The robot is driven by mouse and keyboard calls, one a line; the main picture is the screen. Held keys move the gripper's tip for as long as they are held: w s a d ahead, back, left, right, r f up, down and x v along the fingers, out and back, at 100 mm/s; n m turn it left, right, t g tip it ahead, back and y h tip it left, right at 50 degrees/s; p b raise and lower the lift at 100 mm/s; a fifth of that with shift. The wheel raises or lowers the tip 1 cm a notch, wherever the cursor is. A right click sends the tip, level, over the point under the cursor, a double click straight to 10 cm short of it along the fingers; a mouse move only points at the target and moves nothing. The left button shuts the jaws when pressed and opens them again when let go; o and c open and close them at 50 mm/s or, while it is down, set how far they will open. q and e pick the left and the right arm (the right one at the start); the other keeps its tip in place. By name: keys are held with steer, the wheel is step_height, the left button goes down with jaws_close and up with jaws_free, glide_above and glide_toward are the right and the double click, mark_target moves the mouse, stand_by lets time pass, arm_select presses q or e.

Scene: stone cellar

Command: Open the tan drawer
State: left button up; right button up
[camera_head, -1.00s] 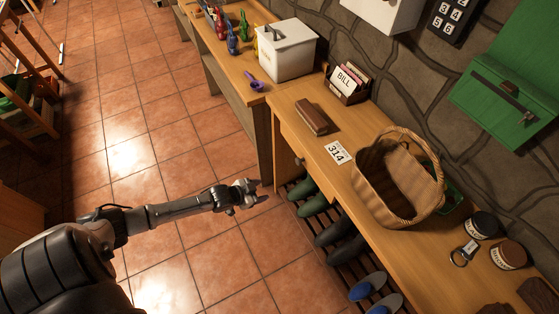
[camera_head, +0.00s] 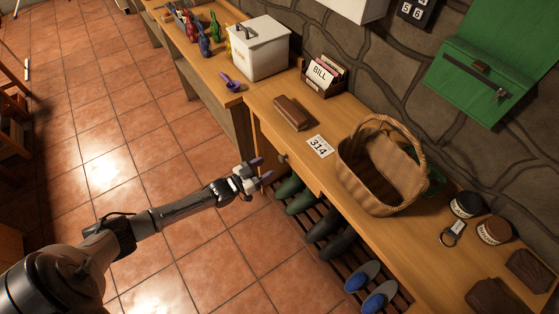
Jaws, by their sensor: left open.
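The tan drawer (camera_head: 296,176) is set under the top of the wooden bench, with its front seen at a steep angle. Its small dark knob (camera_head: 283,158) shows near the bench's left end. The drawer looks shut. My right gripper is not in view.
A wicker basket (camera_head: 352,181), a 314 card (camera_head: 319,146), a brown block (camera_head: 293,113) and a bill holder (camera_head: 325,84) stand on the bench. Boots (camera_head: 303,201) and blue shoes (camera_head: 362,275) sit on a slatted rack below.

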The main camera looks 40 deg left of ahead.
mark_target(280, 159)
arm_select(q)
steer(key=b+x, duration=0.1)
steer(key=x, duration=0.5)
steer(key=shift+w+d, duration=0.1)
steer(key=shift+w, duration=0.2)
jaws_close()
stand_by(0.4)
